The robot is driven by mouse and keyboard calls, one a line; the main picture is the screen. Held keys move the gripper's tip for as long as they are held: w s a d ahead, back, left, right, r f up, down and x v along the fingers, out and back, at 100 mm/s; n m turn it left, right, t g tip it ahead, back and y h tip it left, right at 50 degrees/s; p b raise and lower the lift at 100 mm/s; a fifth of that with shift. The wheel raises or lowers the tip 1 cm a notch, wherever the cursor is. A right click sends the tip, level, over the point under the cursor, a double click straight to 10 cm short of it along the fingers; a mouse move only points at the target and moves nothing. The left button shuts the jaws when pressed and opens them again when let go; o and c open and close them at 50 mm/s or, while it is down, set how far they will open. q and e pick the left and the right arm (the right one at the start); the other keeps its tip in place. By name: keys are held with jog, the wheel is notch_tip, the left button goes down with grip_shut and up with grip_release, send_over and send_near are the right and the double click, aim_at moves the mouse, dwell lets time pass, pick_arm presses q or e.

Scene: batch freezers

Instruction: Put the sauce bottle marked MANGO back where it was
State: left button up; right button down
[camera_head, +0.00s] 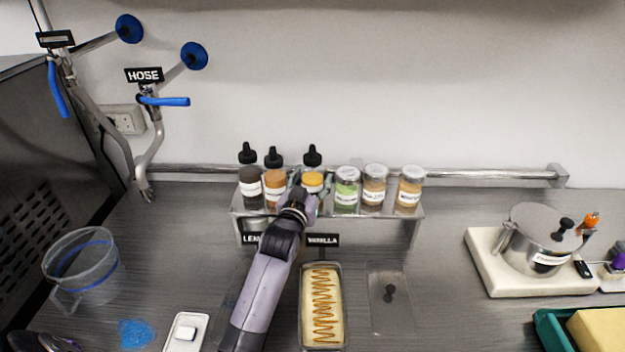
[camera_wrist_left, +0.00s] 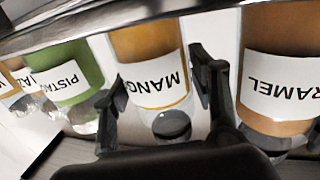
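The MANGO sauce bottle (camera_head: 312,179) has a yellow-orange body, a white label and a black cap. It is upright at the rack, between the caramel bottle and the pistachio jar. The left wrist view shows its label (camera_wrist_left: 155,82) upside down. My right gripper is in neither view.
The metal rack (camera_head: 380,214) also holds a dark bottle (camera_head: 249,174), the caramel bottle (camera_head: 273,178), the pistachio jar (camera_head: 346,188) and two more jars to the right. A tub (camera_head: 338,270) stands in front. A steel pot (camera_head: 540,240) is at right, a clear jug (camera_head: 85,270) at left.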

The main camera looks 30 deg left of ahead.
pick_arm(q)
jog(key=shift+r, duration=0.15)
jog(key=s+d+b, duration=0.2)
jog(key=s, duration=0.9)
jog(key=shift+s+d, duration=0.15)
jog(key=shift+s, duration=0.25)
jog(key=shift+r, duration=0.1)
